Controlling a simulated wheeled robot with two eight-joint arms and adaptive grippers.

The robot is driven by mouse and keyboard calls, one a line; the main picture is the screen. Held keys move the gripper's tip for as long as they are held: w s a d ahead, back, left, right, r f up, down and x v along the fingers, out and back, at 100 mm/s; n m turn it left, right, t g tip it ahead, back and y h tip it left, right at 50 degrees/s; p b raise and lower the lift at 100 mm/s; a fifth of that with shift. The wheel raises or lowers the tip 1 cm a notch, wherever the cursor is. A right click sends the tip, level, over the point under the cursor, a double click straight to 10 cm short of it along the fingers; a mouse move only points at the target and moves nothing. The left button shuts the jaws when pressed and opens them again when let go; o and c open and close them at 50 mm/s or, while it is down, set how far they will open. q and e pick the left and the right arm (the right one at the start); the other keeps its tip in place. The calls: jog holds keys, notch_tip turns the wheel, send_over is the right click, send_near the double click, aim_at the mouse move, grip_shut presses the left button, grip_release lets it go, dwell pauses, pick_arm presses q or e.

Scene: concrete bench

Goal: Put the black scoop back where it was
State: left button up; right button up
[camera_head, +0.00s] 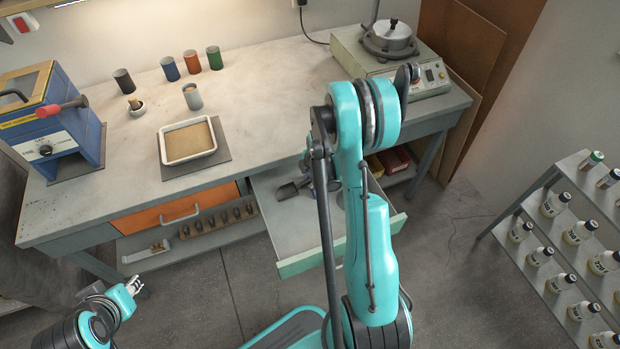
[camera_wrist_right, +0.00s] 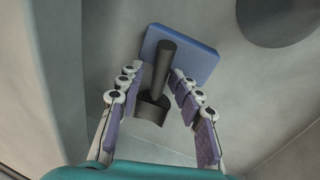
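The black scoop (camera_wrist_right: 160,80) shows in the right wrist view, its handle crossing a blue pad (camera_wrist_right: 200,57). In the head view a dark scoop-like shape (camera_head: 291,189) lies in the open drawer (camera_head: 300,238). My right gripper (camera_wrist_right: 156,100) is open, its fingers on either side of the scoop with gaps between; I see no contact. In the head view my right arm hides most of that gripper and part of the drawer. My left gripper (camera_head: 134,286) is low at the left, away from the bench, too small to judge its opening.
On the bench (camera_head: 265,95) stand a blue machine (camera_head: 62,130), a white tray (camera_head: 187,143), several coloured cups (camera_head: 170,69) and a hotplate unit (camera_head: 395,65). A dark disc (camera_wrist_right: 277,18) lies near the scoop. A bottle rack (camera_head: 565,225) stands at the right.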

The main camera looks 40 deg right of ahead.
jog(key=shift+r+p, duration=0.45)
jog(key=shift+p, duration=0.1)
jog(key=p+v, duration=0.5)
jog(key=v, duration=0.7)
jog(key=s+a+r+m+t, duration=0.25)
jog(key=a+r+m, duration=0.45)
jog(key=a+r, duration=0.5)
jog(key=s+a+r+m+t, duration=0.2)
jog(key=s+a+r+m, duration=0.4)
jog(key=s+a+m, duration=0.2)
jog(key=shift+s+m, duration=0.4)
jog(key=shift+s, duration=0.2)
